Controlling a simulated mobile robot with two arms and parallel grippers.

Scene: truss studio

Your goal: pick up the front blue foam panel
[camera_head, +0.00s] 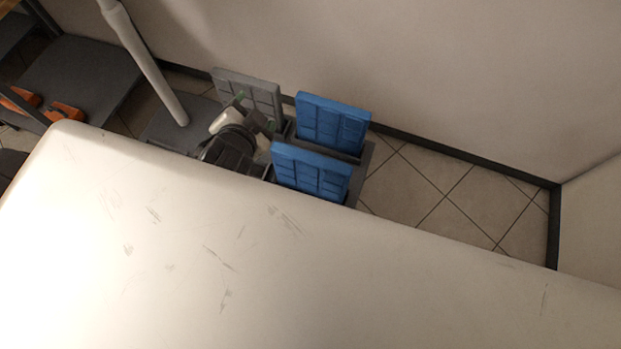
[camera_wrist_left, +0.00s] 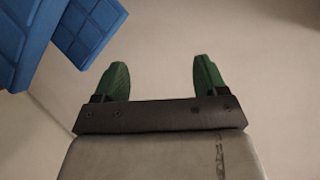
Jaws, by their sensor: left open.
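The front blue foam panel (camera_head: 311,172) stands upright in a dark rack, its lower part hidden by a large pale surface in front. A second blue panel (camera_head: 333,124) stands behind it, nearer the wall. My left gripper (camera_head: 255,112) is just left of the blue panels, in front of a grey panel. In the left wrist view my left gripper (camera_wrist_left: 159,80) is open, its two green fingers apart with nothing between them. Two blue panels show there at the upper left, one at the edge (camera_wrist_left: 22,35) and one beside it (camera_wrist_left: 88,30), outside the fingers. My right gripper is not in view.
A grey panel (camera_head: 262,92) stands in the rack left of the blue ones. The wide pale surface (camera_head: 250,260) fills the foreground. A wall is close behind the rack. Tiled floor (camera_head: 440,190) is clear to the right. Orange objects (camera_head: 66,112) lie at far left.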

